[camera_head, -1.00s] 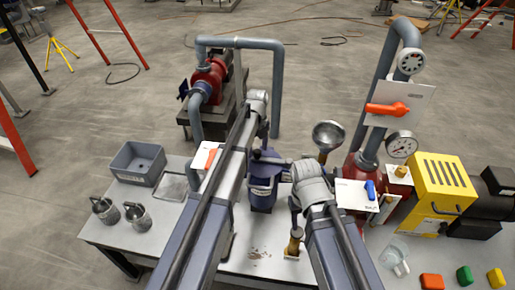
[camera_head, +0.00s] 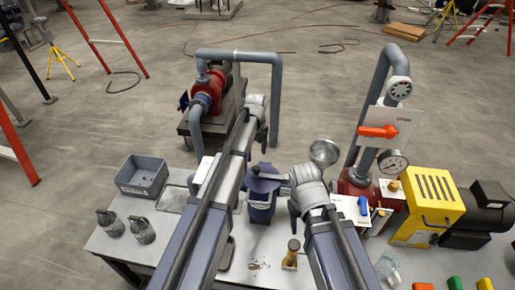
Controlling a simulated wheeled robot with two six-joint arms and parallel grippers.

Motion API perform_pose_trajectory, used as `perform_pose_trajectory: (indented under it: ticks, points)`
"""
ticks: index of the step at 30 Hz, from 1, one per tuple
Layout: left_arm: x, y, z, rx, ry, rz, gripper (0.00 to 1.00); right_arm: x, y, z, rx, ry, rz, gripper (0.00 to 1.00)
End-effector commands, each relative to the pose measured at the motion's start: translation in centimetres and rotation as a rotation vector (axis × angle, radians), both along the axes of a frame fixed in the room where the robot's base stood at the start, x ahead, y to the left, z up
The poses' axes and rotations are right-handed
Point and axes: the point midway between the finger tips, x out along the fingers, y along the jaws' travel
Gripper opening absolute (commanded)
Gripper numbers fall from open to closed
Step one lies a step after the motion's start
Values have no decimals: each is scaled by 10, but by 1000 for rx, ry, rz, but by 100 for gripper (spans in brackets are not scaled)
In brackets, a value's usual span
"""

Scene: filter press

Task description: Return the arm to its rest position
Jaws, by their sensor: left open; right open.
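My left arm reaches up from the bottom left to a grey joint at its far end, in front of the pump pipework. My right arm rises from the bottom centre to a grey joint beside the dark blue filter housing (camera_head: 262,207). I cannot make out the fingers of either gripper; what lies below the two arms is hidden by their links. I see nothing held. I cannot tell whether the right arm's joint touches the filter housing or only overlaps it in the view.
A worktable (camera_head: 165,262) carries a grey bin (camera_head: 140,183), two metal mugs (camera_head: 142,230), a brass-coloured fitting (camera_head: 291,257) and a clear jug (camera_head: 388,268). Right are an orange valve handle (camera_head: 378,132), a gauge (camera_head: 393,163) and a yellow box (camera_head: 432,203). A red pump (camera_head: 207,90) stands behind.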

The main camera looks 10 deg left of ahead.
Motion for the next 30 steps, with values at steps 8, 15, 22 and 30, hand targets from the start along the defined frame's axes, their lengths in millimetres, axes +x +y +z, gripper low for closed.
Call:
perform_pose_trajectory:
  ticks: [8,15,22,30]
  points:
    - [-9,-4,-2,3,1,44,72,0,0,-2,0,0,0,50]
    - [-78,-30,-17,26,5,473,72,0,0,-17,0,0,1,50]
    - [-154,-51,-32,57,-8,1005,72,0,0,-32,0,0,1,50]
    - [-237,-63,-47,85,-50,1607,72,0,0,-48,-1,0,2,50]
